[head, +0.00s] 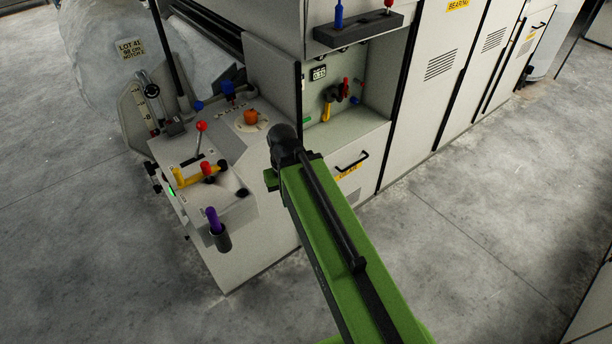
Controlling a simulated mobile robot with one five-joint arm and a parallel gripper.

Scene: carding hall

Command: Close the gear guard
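A pale panel (368,150) with a black handle (351,161) and a yellow label sits below an open bay in the machine's side. The label is partly hidden by my arm, so I cannot read it surely as the gear guard. The bay (376,85) is uncovered, showing a small display, a red and yellow handle and coloured knobs. A grey upright plate (271,75) stands left of the bay. My green arm reaches up to the front of the machine. The dark end with my gripper (284,148) is left of the handle in the picture; its fingers cannot be made out.
A console (207,215) with a red-knobbed lever, yellow handle, orange knob and purple-handled tool stands left of my arm. A dark shelf (358,30) projects above the bay. Closed cabinet doors (435,95) run right. Concrete floor is clear at lower right.

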